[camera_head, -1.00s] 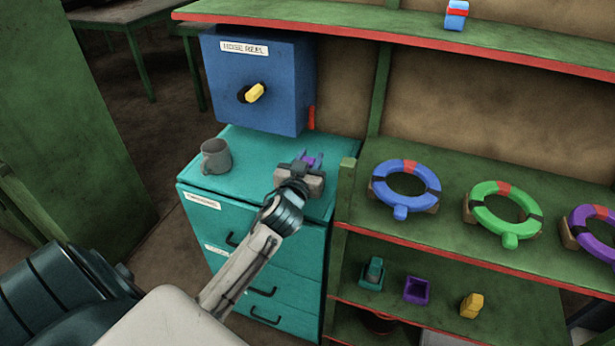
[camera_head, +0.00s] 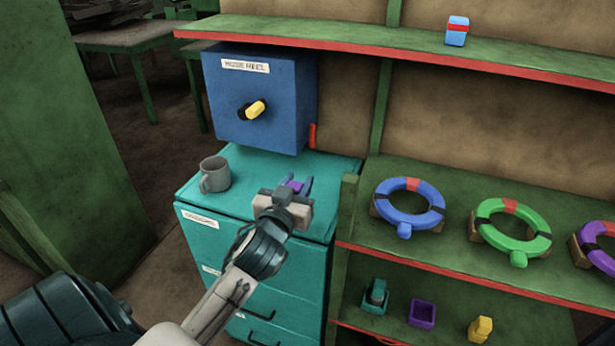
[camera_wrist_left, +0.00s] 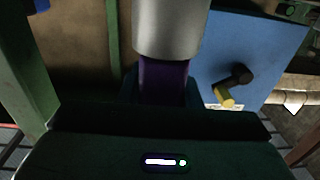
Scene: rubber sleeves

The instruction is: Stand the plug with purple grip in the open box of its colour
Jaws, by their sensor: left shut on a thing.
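My left gripper (camera_head: 292,189) is above the top of the teal cabinet in the head view. It is shut on the plug with purple grip (camera_head: 295,186), mostly hidden by the fingers there. In the left wrist view the purple grip (camera_wrist_left: 163,82) sits between the fingers, with a wide grey cylinder (camera_wrist_left: 171,28) beyond it. The purple open box (camera_head: 421,314) stands on the lower green shelf, to the right of and below the gripper; it looks empty. My right gripper is not in view.
A teal box with a plug in it (camera_head: 376,295) stands left of the purple box, and a yellow piece (camera_head: 480,329) right of it. A grey mug (camera_head: 214,175) stands on the cabinet (camera_head: 240,171). Rings rest on the shelf above. A green post (camera_head: 346,215) stands between cabinet and shelves.

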